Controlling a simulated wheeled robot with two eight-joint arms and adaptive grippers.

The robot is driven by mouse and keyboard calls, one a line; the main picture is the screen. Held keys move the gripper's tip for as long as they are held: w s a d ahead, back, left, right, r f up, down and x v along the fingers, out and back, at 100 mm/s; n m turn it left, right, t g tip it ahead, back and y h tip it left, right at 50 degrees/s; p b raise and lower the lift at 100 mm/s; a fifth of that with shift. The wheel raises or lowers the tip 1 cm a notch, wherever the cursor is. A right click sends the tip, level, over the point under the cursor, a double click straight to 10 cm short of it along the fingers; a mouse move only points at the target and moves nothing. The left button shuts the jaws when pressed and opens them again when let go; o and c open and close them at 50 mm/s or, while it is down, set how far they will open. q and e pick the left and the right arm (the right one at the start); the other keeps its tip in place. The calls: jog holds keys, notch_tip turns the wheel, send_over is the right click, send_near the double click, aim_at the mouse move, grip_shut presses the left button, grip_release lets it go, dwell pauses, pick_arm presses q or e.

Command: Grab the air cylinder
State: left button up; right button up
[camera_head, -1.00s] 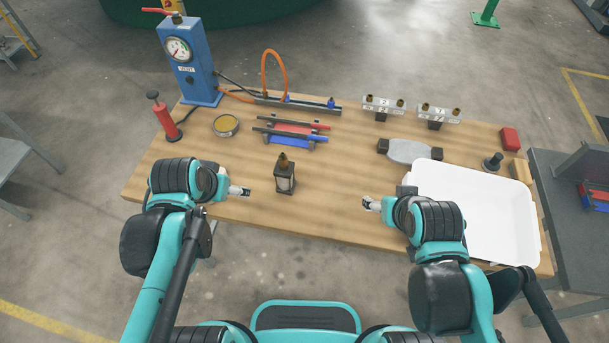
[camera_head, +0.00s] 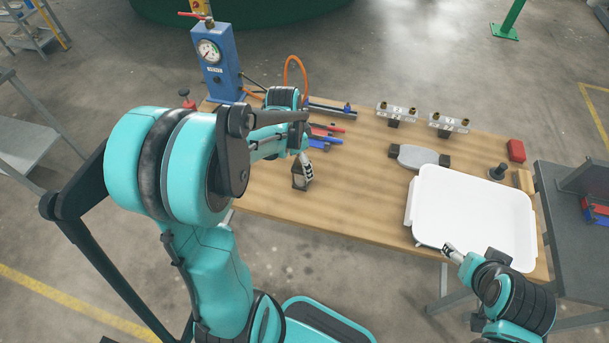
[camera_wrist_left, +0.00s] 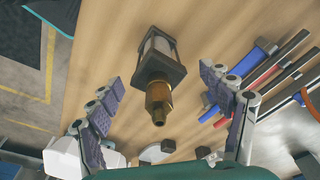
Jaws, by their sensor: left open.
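The air cylinder (camera_head: 300,180) stands on the front part of the wooden table, partly hidden behind my left gripper (camera_head: 304,160) in the head view. In the left wrist view the air cylinder (camera_wrist_left: 165,55) shows a clear barrel in a dark frame with a brass fitting pointing toward the camera. My left gripper (camera_wrist_left: 161,82) is open, with one finger on each side of the cylinder and a visible gap to both. My right gripper (camera_head: 450,248) is empty at the front edge of the white tray; its finger opening is too small to judge.
The white tray (camera_head: 424,185) fills the table's right front. Red and blue bars (camera_wrist_left: 272,68) lie close beside my left gripper's finger. A blue gauge post (camera_head: 221,78) stands at the back left. Two fitting blocks (camera_head: 397,112) and a grey oval part (camera_head: 417,156) sit behind the tray.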

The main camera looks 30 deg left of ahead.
pick_arm(q)
notch_tip(320, 180, down, 5)
jog(key=shift+d+r+b, duration=0.15)
jog(key=shift+r+b, duration=0.05)
jog(key=shift+b, duration=0.75)
jog(key=shift+r, duration=0.1)
jog(key=c, duration=1.6)
